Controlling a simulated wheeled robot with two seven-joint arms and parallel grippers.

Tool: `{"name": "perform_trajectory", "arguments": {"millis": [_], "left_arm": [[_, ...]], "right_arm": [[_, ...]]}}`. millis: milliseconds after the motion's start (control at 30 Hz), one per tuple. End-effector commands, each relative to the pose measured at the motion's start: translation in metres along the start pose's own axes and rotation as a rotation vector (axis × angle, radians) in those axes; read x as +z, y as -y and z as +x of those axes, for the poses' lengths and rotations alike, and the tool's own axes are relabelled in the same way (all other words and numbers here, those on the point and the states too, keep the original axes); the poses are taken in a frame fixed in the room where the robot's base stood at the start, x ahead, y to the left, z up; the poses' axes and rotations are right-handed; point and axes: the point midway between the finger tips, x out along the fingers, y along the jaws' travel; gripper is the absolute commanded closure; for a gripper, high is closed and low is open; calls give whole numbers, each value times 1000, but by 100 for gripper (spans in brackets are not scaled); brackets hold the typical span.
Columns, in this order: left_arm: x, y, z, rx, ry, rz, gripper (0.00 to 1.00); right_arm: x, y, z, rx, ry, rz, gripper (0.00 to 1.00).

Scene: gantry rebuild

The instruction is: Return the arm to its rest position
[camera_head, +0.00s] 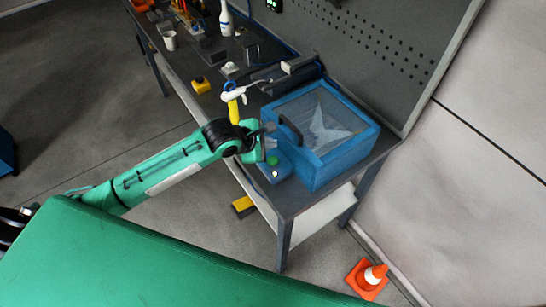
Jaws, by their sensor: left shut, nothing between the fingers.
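My left arm, green with a black wrist, reaches in from the left toward the workbench. My left gripper (266,144) is shut and empty, at the left side of a blue box with a clear lid (320,132). It is close above a blue panel with a green button (272,160); I cannot tell whether it touches the panel or the box. My right gripper is not in view.
The dark workbench (296,198) carries a yellow and white spray bottle (234,104), a yellow block (201,85), a white cup (170,40) and a white bottle (226,20). A perforated panel (380,50) stands behind. An orange cone (366,277) stands on the floor.

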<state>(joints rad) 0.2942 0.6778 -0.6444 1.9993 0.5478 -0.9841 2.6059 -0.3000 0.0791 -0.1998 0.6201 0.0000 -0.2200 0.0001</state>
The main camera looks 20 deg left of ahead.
Motion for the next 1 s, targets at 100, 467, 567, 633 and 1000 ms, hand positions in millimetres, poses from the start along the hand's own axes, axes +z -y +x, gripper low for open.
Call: {"name": "perform_trajectory", "arguments": {"millis": [100,467,567,633,1000], "left_arm": [[0,0,0,0,0,0,100],[2,11,-1,-8,-2,68,100],[5,28,-4,-20,-6,194,100],[6,44,-7,-32,-12,311,100],[-4,113,-39,-116,-69,939,100]], "right_arm": [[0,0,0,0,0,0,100],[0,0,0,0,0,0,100],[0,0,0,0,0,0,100],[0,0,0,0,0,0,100],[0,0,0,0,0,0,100]]}}
